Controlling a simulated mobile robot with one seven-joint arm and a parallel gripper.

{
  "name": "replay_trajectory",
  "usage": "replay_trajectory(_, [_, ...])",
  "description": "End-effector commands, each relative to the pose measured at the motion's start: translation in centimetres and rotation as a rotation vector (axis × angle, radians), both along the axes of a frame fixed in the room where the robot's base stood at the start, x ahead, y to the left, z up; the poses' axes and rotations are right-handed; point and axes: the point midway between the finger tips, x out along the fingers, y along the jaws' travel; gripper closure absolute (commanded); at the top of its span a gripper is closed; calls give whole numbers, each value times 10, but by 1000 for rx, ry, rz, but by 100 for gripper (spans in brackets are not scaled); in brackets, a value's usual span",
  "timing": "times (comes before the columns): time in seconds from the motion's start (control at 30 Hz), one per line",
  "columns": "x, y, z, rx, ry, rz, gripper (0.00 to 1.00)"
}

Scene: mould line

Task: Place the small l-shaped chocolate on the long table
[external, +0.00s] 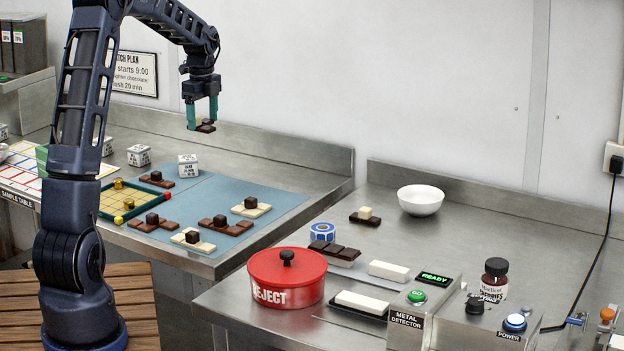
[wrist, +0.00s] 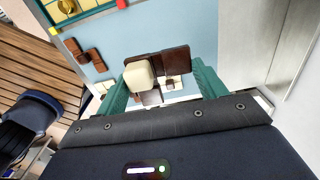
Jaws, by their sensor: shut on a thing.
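My gripper (external: 202,112) is raised high above the back of the left steel table (external: 325,180), near the wall. Its teal fingers are shut on a small dark brown chocolate (external: 206,126), which hangs clear of the surface. In the wrist view, my gripper (wrist: 160,90) has the dark brown chocolate (wrist: 175,62) between its fingers, with a cream block (wrist: 139,78) at its left. Its full outline is partly hidden, so I cannot confirm the L shape. No label shows which table is the long one.
A blue mat (external: 285,203) on the left table bears several chocolates and a green-and-yellow tray (external: 110,212). Lettered cubes (external: 188,165) stand behind. The right steel table (external: 465,240) holds a red REJECT pot (external: 287,280), a white bowl (external: 420,200), chocolates and a metal detector (external: 420,310).

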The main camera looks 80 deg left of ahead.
Motion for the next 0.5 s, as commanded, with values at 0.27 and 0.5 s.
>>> replay_trajectory(0.27, [100, -30, 2, 1, 6, -232, 53])
replay_trajectory(0.5, [196, -75, 4, 3, 9, -464, 53])
